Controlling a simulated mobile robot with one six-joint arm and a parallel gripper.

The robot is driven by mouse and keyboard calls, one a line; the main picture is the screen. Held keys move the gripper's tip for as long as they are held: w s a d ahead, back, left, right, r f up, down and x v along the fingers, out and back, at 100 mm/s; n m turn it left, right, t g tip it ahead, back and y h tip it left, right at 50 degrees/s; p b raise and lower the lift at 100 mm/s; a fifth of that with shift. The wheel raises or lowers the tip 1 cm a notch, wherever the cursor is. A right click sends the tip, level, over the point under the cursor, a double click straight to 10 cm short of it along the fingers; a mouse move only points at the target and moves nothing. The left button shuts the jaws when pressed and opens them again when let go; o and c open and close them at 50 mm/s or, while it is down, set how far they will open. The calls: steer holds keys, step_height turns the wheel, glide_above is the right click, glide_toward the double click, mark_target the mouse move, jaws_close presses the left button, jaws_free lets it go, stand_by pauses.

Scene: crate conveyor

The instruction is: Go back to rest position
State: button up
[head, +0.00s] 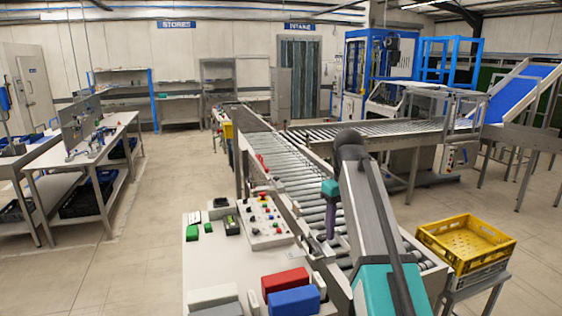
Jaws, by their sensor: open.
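My arm reaches up from the lower right over the roller conveyor (290,165). Its dark upper joint is near the middle of the picture. Beyond a teal joint, the slim end of the arm with my gripper (330,236) points down over the rollers. My gripper is open and small in the picture, partly beside my own arm. I see nothing held in it. No crate is visible on the rollers under it.
A yellow crate (432,236) stands on a stand to the right. A bench at the front holds a control box (266,232), a red bin (285,281) and a blue bin (294,301). A workbench (90,150) is at left. The floor between is clear.

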steer(key=s+f+g+b, duration=0.2)
steer(key=s+f, duration=0.2)
steer(key=f, duration=1.1)
steer(key=s+f+g+b, duration=0.2)
steer(key=s+f+b, duration=0.15)
steer(key=f, duration=1.05)
steer(key=s+f+g+b, duration=0.2)
steer(key=s+f, duration=0.2)
steer(key=f, duration=1.1)
steer(key=s+f+m+b, duration=0.5)
steer(key=s+f, duration=2.5)
steer(key=f, duration=0.2)
steer(key=shift+f+m, duration=0.3)
steer(key=shift+s+a, duration=0.1)
steer(key=shift+c, duration=0.4)
